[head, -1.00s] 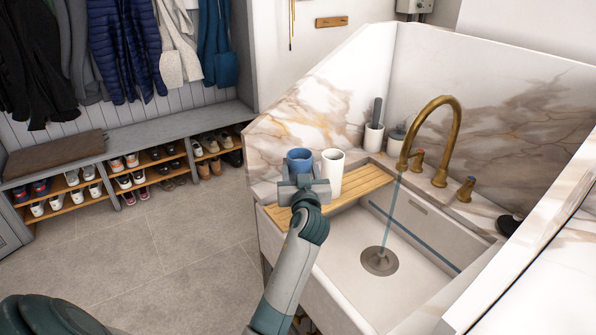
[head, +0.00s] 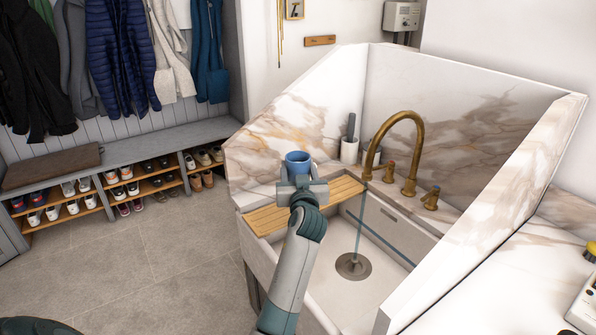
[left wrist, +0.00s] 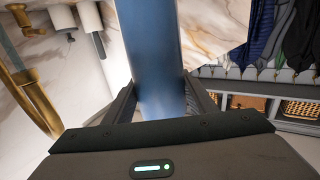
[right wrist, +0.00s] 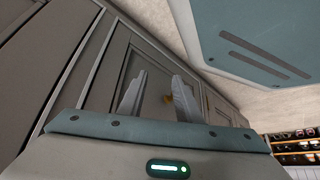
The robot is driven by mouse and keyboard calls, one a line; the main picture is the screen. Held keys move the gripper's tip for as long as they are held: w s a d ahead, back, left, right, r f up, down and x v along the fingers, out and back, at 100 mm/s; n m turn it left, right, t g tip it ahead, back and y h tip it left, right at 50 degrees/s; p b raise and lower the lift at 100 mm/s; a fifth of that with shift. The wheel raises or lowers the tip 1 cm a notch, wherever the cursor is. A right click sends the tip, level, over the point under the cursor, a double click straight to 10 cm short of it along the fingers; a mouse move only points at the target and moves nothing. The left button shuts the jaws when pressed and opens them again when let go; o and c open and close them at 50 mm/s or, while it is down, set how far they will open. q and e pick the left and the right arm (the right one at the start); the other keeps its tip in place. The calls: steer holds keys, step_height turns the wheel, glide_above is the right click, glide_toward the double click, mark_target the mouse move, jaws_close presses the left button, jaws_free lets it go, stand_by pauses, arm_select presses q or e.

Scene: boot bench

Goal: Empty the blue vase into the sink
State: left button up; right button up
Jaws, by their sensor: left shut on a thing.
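The blue vase (head: 298,161) stands upright at the left end of the sink, with its open rim up. My left gripper (head: 301,184) is shut on it from the near side. The vase (left wrist: 152,55) fills the space between the fingers in the left wrist view. Its base is hidden behind my gripper, so I cannot tell whether it touches the board. Its contents are not visible. The sink (head: 388,290) lies to the right, with a round drain (head: 353,266). My right gripper (right wrist: 158,95) is open and empty, facing grey panelling.
A wooden slatted board (head: 343,190) spans the sink's left end. A brass tap (head: 421,140) arches over the basin, with a thin bluish stream (head: 359,225) falling towards the drain. A white brush holder (head: 349,150) stands behind. Marble walls (head: 480,130) enclose the back and right.

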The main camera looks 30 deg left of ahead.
arm_select(q)
steer(key=shift+a+r, duration=0.1)
arm_select(e)
steer(key=shift+s, duration=0.1)
steer(key=shift+a, duration=0.1)
